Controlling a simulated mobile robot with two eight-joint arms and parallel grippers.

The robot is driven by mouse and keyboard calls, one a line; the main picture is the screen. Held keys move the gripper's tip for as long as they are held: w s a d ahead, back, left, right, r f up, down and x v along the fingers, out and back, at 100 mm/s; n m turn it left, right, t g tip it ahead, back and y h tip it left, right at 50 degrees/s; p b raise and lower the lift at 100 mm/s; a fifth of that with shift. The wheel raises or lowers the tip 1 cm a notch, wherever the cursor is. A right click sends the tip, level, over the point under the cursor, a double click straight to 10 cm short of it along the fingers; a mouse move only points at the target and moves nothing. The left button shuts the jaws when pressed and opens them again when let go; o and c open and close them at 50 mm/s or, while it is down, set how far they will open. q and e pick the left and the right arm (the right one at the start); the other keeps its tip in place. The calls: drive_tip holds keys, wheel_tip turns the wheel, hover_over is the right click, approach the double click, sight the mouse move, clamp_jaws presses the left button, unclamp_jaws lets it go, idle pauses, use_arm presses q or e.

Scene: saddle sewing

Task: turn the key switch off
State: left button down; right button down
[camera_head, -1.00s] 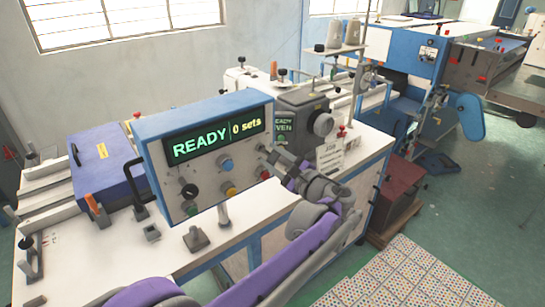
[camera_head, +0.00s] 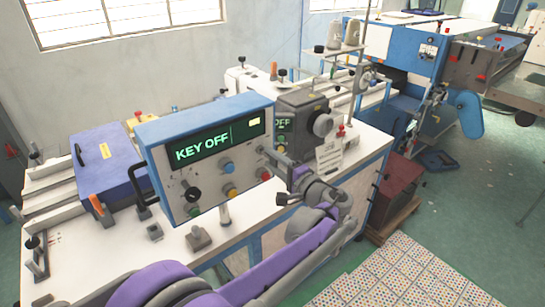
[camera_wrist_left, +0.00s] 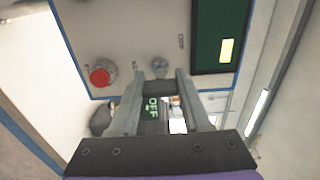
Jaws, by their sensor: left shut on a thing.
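The blue-framed control panel (camera_head: 205,150) shows "KEY OFF" in green on its display (camera_head: 213,143). My left gripper (camera_head: 266,153) is at the panel's right end, beside the display. A round grey fitting (camera_wrist_left: 160,67) on the panel face lies just beyond the fingertips. The key switch is mostly hidden by the gripper in the head view, so its exact angle is unclear. My right gripper is not in view.
The panel carries a blue knob (camera_head: 228,168), a yellow button (camera_head: 231,190), a red button (camera_wrist_left: 102,73) and a black knob (camera_head: 193,194). A grey machine head (camera_head: 303,115) stands close behind the gripper. A blue box (camera_head: 103,158) sits left.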

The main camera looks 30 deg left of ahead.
use_arm(q)
drive_tip(key=n+p, duration=0.1)
drive_tip(key=n, duration=0.3)
drive_tip(key=shift+n, duration=0.3)
drive_tip(key=n+p, duration=0.1)
drive_tip(key=n, duration=0.3)
drive_tip(key=shift+p, duration=0.4)
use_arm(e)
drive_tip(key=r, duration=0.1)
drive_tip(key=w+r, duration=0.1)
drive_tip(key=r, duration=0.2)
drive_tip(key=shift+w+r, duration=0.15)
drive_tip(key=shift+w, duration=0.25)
use_arm(q)
drive_tip(key=shift+f, duration=0.1)
drive_tip(key=shift+c, duration=1.8)
unclamp_jaws()
drive_tip(key=b+v, duration=0.1)
drive_tip(key=v, duration=0.9)
drive_tip(key=shift+d, duration=0.4)
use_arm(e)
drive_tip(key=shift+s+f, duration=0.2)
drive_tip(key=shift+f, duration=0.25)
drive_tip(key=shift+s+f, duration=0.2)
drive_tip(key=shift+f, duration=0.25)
use_arm(q)
drive_tip(key=shift+s, duration=0.15)
